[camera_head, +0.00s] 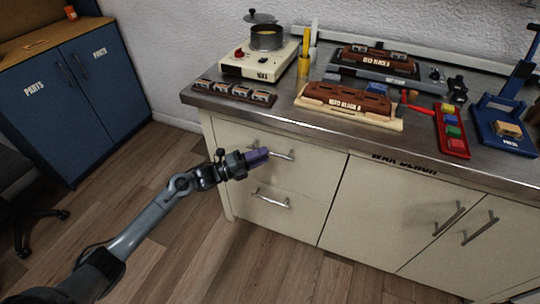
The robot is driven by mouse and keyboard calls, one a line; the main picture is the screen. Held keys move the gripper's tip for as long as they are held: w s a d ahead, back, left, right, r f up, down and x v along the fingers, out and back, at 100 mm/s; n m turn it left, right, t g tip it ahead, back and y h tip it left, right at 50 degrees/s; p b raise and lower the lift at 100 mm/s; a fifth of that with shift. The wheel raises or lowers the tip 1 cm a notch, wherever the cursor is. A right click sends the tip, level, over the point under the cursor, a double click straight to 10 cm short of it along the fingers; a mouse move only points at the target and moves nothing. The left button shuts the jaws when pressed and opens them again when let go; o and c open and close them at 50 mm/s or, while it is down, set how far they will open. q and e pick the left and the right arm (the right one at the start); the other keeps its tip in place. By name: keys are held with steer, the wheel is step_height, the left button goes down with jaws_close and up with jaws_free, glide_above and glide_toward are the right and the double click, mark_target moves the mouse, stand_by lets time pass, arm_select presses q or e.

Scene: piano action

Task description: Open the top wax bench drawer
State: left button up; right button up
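The wax bench (345,215) is a cream cabinet with a metal top. Its top drawer (318,160) is at the left end of the front and looks flush with the cabinet. The drawer's silver bar handle (284,155) shows just right of my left gripper (262,156). The gripper's purple fingers point right at the handle and overlap its left end in the picture. I cannot tell whether they touch it or how far apart they are. The lower drawer (295,216) has its own handle (270,200) and looks shut. My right gripper is not in view.
On the bench top stand a hot plate (246,66) with a pot (267,37), brown block trays (347,97), a red tray (452,138) and a blue press (500,130). A blue parts cabinet (85,95) is at the left. The wooden floor before the drawers is clear.

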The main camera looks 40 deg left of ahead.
arm_select(q)
steer(key=shift+b+x, duration=0.45)
steer(key=shift+x, duration=1.3)
jaws_close()
